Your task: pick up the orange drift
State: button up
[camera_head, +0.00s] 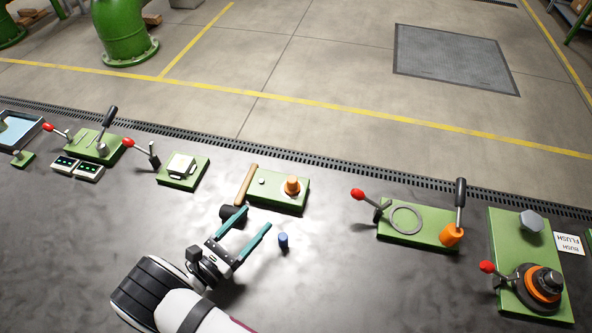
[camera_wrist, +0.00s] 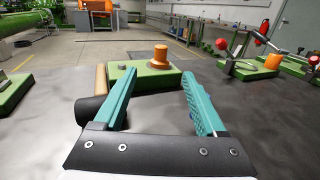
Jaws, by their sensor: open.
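The orange drift (camera_head: 292,186) is a short, stepped, upright peg at the right part of the middle green block (camera_head: 268,201). The drift's lower end is hidden in or behind the block's top.
A mallet with a wooden handle (camera_head: 246,184) and black head (camera_head: 231,213) lies left of the block, close to my left finger. A small blue cylinder (camera_head: 283,240) stands right of my gripper. A green fixture with an orange cone (camera_head: 451,236) stands farther right. Bare dark bench lies between them.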

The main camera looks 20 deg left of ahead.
aim_at(289, 183)
jog(key=x, duration=1.5)
jog(key=shift+w+d+r, duration=0.1)
jog(key=shift+d+r, duration=0.05)
jog(key=shift+r, duration=0.05)
grip_shut()
